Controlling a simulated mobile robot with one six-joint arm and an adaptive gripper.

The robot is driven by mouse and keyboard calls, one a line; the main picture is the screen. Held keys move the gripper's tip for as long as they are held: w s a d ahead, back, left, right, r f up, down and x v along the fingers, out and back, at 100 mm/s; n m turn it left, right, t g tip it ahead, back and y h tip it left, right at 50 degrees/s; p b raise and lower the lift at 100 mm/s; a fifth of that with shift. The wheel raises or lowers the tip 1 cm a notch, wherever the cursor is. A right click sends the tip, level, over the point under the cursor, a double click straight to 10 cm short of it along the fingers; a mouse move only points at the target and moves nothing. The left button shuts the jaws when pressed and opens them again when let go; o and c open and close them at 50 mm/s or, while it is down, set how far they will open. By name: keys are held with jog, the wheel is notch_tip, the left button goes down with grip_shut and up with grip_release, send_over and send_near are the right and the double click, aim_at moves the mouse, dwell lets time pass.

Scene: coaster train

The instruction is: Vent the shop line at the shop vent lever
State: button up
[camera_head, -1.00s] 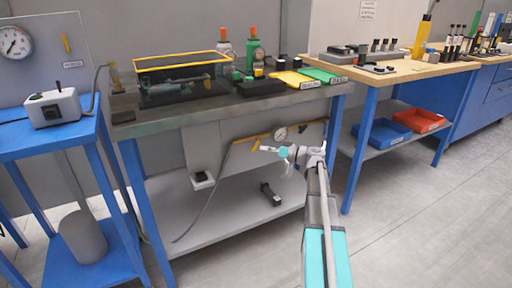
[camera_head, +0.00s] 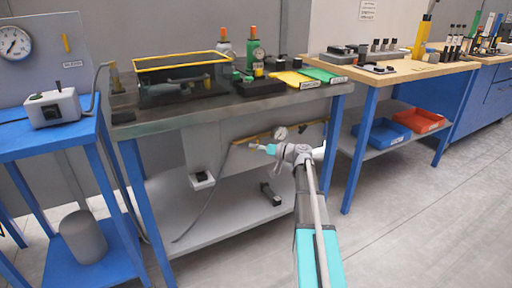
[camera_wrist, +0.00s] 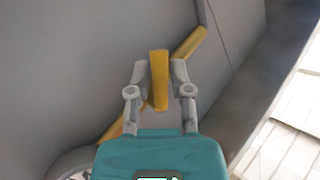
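A yellow lever (camera_wrist: 159,80) stands between the two grey fingers of my gripper (camera_wrist: 160,75) in the wrist view. One finger is on each side of it, very close; I cannot tell whether they touch it. The lever is in front of a yellow pipe (camera_wrist: 190,43) on a grey panel. In the head view my gripper (camera_head: 262,148) is under the middle bench, at the yellow pipe (camera_head: 243,141) next to a round gauge (camera_head: 280,133). The lever cannot be made out apart from the gripper there. Any label on it is not visible.
The bench top (camera_head: 190,116) is above my gripper, with its lower shelf (camera_head: 225,217) below. A blue bench leg (camera_head: 336,143) stands to the right. The floor at right is clear.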

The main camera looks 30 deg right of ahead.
grip_shut()
jog(key=shift+d+r+n+p, duration=0.1)
jog(key=shift+n+p, duration=0.2)
jog(key=shift+p, duration=0.2)
jog(key=n+h+p, duration=0.1)
jog(key=n+g+h+p, duration=0.1)
jog(key=p, duration=0.1)
jog(key=shift+d+g, duration=0.3)
jog(key=shift+d+f+n+g+h+p, duration=0.15)
jog(key=shift+d+n+g+h+p, duration=0.1)
jog(key=shift+n+h+p, duration=0.4)
jog(key=shift+d+f+n+g+h+p, duration=0.2)
jog(key=shift+n+h+p, duration=0.25)
jog(key=shift+p, duration=0.35)
jog(key=o, duration=0.5)
grip_release()
jog(key=shift+o, duration=0.2)
